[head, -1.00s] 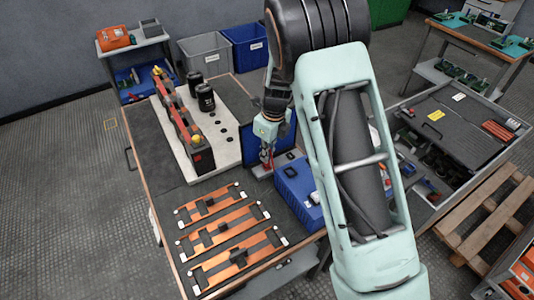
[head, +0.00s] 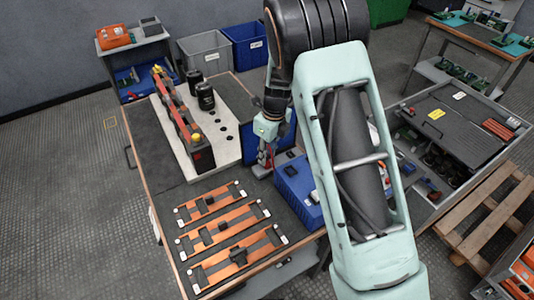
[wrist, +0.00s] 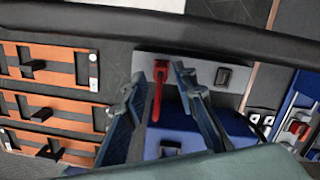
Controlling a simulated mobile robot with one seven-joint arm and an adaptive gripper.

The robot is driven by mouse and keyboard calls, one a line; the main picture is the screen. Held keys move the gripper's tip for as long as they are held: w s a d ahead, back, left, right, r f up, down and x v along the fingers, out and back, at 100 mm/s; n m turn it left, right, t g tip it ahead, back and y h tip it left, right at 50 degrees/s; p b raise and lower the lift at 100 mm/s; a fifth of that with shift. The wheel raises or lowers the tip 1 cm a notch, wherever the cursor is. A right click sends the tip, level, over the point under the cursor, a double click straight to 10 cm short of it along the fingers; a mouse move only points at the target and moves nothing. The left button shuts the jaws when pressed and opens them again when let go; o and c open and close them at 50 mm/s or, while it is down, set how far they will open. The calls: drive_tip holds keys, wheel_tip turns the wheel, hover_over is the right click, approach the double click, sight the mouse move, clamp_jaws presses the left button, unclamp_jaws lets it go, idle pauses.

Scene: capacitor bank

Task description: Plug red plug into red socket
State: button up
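The red plug (wrist: 157,95) with its red tail stands at the grey panel (wrist: 205,72) in the wrist view. Its upper end meets a red square piece, apparently the red socket (wrist: 160,68); how deep it sits I cannot tell. My gripper (wrist: 157,80) is open, with one blue-grey finger on each side of the plug and visible gaps beside it. A black socket (wrist: 223,77) is to the right on the same panel. In the head view my gripper (head: 266,160) is low over the panel at the bench's right side, with a little red showing between the fingers.
A blue box (head: 297,187) stands right beside the panel. Several orange busbar plates (head: 222,229) lie at the bench's front. A white board (head: 222,148) with a red bar assembly and black cylinders (head: 205,97) is at the left. My arm hides part of the right side.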

wheel_tip(320, 180, up, 12)
drive_tip(key=d, duration=0.1)
drive_tip(key=shift+s+d, duration=0.15)
drive_tip(key=shift+s, duration=0.25)
